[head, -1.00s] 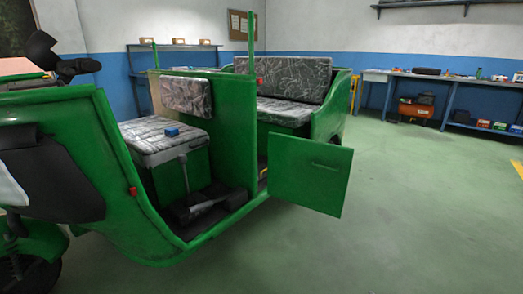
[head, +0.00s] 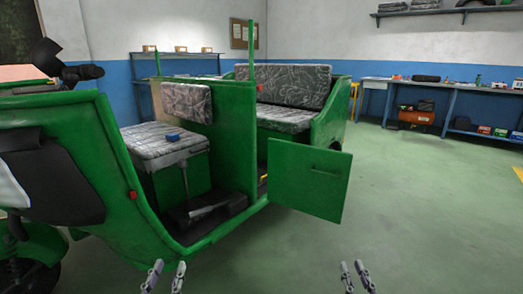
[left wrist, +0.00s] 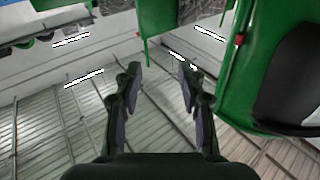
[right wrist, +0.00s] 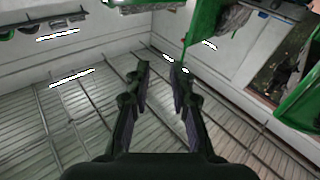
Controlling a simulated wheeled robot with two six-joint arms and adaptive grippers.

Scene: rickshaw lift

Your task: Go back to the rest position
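My left gripper (head: 164,275) shows at the bottom edge of the head view, below the rickshaw's open floor. It is open and empty; its spread fingers also show in the left wrist view (left wrist: 156,82). My right gripper (head: 357,277) is at the bottom edge, right of centre, below the open green door. It is open and empty, also in the right wrist view (right wrist: 161,80). The green rickshaw (head: 233,130) stands ahead and to the left. Both grippers appear apart from it. Most of both arms is out of the head view.
The rickshaw's green door (head: 308,180) stands open toward me. A blue workbench (head: 450,84) with tools runs along the back right wall. The green floor (head: 430,215) at right is clear.

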